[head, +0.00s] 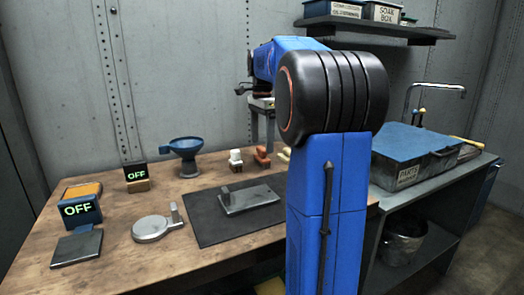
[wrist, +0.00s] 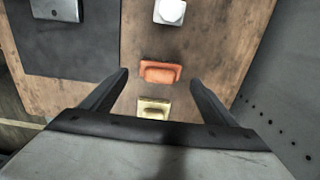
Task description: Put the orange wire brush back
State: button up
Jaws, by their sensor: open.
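The orange wire brush (head: 262,156) stands on the wooden bench between a white one (head: 235,160) and a cream one (head: 284,155). In the wrist view the orange brush (wrist: 160,71) lies crosswise between the fingertips of my gripper (wrist: 158,79), with bench showing on both sides. My gripper is open and empty above it, and the fingers do not touch it. The cream brush (wrist: 153,108) is nearer the palm and the white one (wrist: 170,12) is farther off. In the head view my arm hides part of the bench near the brushes.
A dark mat (head: 205,228) with a metal plate (head: 248,199) lies in front of the brushes. A blue funnel (head: 187,148), two OFF displays and a round scale-like device (head: 157,228) stand left. A blue-lidded parts washer (head: 415,150) is right, below a shelf (head: 375,28).

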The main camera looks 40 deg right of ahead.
aim_at(262, 148)
notch_tip(262, 148, up, 7)
dwell(0.3)
dwell(0.5)
